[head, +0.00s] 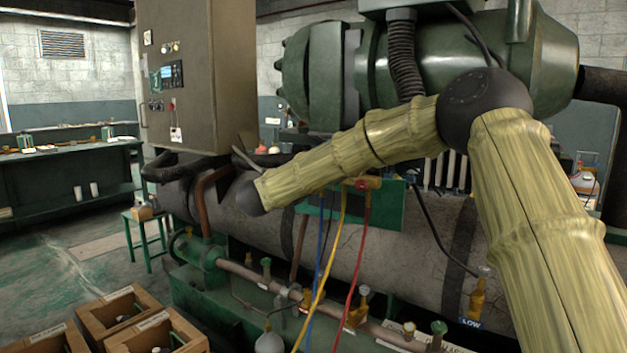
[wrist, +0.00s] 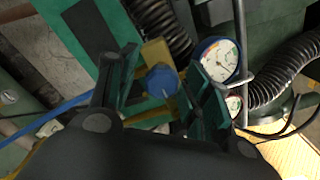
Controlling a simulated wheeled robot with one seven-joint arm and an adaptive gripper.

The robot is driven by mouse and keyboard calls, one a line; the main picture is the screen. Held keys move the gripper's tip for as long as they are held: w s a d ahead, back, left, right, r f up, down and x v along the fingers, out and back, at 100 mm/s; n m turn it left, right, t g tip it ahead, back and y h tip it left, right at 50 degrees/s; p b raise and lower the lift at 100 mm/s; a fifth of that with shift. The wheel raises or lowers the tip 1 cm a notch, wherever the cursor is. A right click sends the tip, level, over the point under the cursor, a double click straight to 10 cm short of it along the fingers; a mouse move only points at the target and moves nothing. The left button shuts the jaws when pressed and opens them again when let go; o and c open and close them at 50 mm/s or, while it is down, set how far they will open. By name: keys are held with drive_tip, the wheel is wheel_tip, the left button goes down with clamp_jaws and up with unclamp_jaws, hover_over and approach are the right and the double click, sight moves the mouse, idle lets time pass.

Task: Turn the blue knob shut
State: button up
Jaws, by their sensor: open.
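The blue knob (wrist: 161,80) sits on a yellow manifold body (wrist: 155,52) in the wrist view. My gripper (wrist: 160,92) is open, with one dark green finger on each side of the knob. The knob lies between the fingers; whether either finger touches it I cannot tell. A round gauge with a blue rim (wrist: 218,60) is just right of the right finger. In the head view my arm covers the blue knob and my gripper; a red knob (head: 362,184) shows on the green panel (head: 392,208).
Blue (head: 321,250), yellow (head: 341,240) and red (head: 365,235) hoses hang below the panel. A grey control cabinet (head: 207,75) stands at left. Ribbed black hoses (wrist: 285,72) run close to the gauge. Wooden crates (head: 134,296) stand on the floor.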

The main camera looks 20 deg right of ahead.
drive_tip(key=v, duration=1.2)
drive_tip(key=s+a+f+n+t+y, duration=0.15)
drive_tip(key=f+n+y, duration=0.45)
drive_tip(key=f, duration=1.1)
drive_tip(key=s+a+f+n+t+y, duration=0.1)
drive_tip(key=s+f+n+y, duration=0.1)
drive_tip(key=f+n, duration=1.15)
drive_tip(key=s+f+n+g+y, duration=0.1)
drive_tip(key=s+f+n+y, duration=0.1)
drive_tip(key=s+f, duration=0.55)
drive_tip(key=s+d+f+n+g+y, duration=0.15)
drive_tip(key=s+f, duration=0.25)
drive_tip(key=f, duration=0.6)
drive_tip(key=s+f+n+g+y, duration=0.1)
drive_tip(key=s+f+n+g, duration=0.15)
drive_tip(key=s+f, duration=0.45)
drive_tip(key=s+d+f+n+g+y, duration=0.1)
drive_tip(key=s+d+f+n+g, duration=0.3)
drive_tip(key=s, duration=0.7)
drive_tip(key=s+f+n+g, duration=0.25)
drive_tip(key=s+f, duration=0.25)
drive_tip(key=s, duration=0.7)
drive_tip(key=s+d+f+n+g+y, duration=0.15)
drive_tip(key=s+f+n, duration=0.3)
drive_tip(key=s, duration=0.65)
wheel_tip(320, 180, up, 21)
drive_tip(key=p, duration=2.2)
drive_tip(key=shift+d+r+m+h, duration=0.25)
drive_tip(key=shift+m+h, duration=0.1)
drive_tip(key=shift+h, duration=0.05)
